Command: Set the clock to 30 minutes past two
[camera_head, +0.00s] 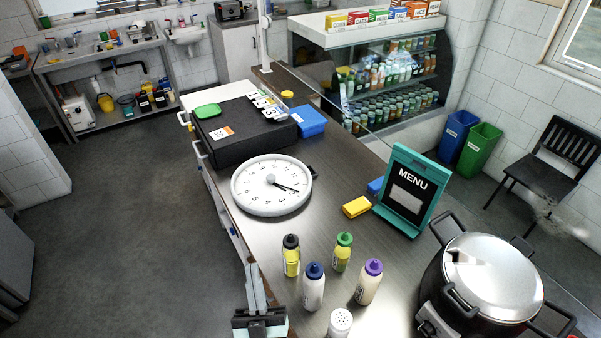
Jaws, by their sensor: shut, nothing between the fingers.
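A round white clock (271,186) lies face up on the dark counter, left of the middle. Its black hands (286,187) both point to the lower right of the picture, close together. A grey knob (270,178) sits near the middle of the face. The numerals are too small to read surely. A small dark part (313,171) sticks out at the rim's right side. My gripper (252,268) is at the bottom of the view, nearer the camera than the clock and apart from it. Its fingers are shut and empty.
Several bottles (343,252) and a white shaker (340,322) stand right of my gripper. A yellow sponge (356,207), a menu stand (412,190) and a large pot (487,280) are further right. A black case (240,135) lies behind the clock. A clear screen crosses the counter's far side.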

